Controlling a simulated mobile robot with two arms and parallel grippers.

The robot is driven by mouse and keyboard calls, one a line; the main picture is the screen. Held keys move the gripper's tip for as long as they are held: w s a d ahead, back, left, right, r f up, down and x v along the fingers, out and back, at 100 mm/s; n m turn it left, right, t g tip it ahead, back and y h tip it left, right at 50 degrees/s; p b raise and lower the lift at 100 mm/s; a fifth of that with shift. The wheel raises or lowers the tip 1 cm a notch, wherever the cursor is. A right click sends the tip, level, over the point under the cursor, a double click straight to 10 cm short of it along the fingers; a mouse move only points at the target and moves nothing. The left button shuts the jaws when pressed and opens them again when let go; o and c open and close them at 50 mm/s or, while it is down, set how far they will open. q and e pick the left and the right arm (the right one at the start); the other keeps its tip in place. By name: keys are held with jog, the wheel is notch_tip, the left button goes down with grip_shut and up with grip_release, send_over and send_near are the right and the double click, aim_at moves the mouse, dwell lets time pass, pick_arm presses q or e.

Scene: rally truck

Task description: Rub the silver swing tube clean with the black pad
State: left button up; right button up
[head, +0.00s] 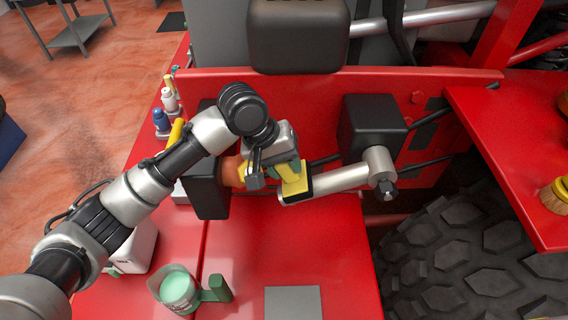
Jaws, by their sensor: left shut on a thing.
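The silver swing tube (342,179) runs from beside my left gripper to a round silver joint at its right end, in front of the red truck panel. My left gripper (276,174) is shut on the yellow holder of the black pad (297,194). The pad's dark edge lies at the left part of the tube and appears to touch it. The tube's left end is hidden behind the holder and gripper. My right gripper is out of view.
Black boxes (373,126) stand behind the tube and left of it. Bottles (169,99) stand at the left edge. A large tyre (480,250) fills the lower right.

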pick_arm(q)
jog(key=shift+r, duration=0.1)
dwell(0.4)
jog(key=shift+d+r, duration=0.2)
jog(key=shift+d, duration=0.15)
jog(key=shift+a+f, duration=0.3)
jog(key=shift+a, duration=0.2)
jog(key=shift+s+f, duration=0.1)
jog(key=shift+f, duration=0.15)
jog(key=shift+a, duration=0.1)
jog(key=shift+a+r, duration=0.3)
jog(key=shift+r, duration=0.35)
